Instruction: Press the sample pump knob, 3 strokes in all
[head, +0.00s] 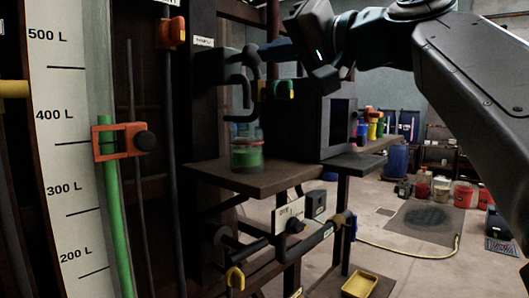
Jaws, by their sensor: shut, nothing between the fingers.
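The sample pump (243,90) is a dark fitting with curved pipes on the wall under a small label, left of centre. Its knob (250,54) seems to be the dark rounded piece at its top; it is hard to separate from my fingers. My gripper (268,51) reaches in from the right with shut, empty fingers, their tips at or very near the knob. I cannot tell whether they touch. A glass jar (247,152) with green liquid stands on the shelf below the pump. A green handle (281,90) sits just right of the pump.
A dark box (308,120) stands on the shelf (265,180) right of the jar, with coloured bottles (370,125) behind it. Pipes and valves (290,235) lie below. A level scale (62,130) with an orange clamp (112,142) stands left.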

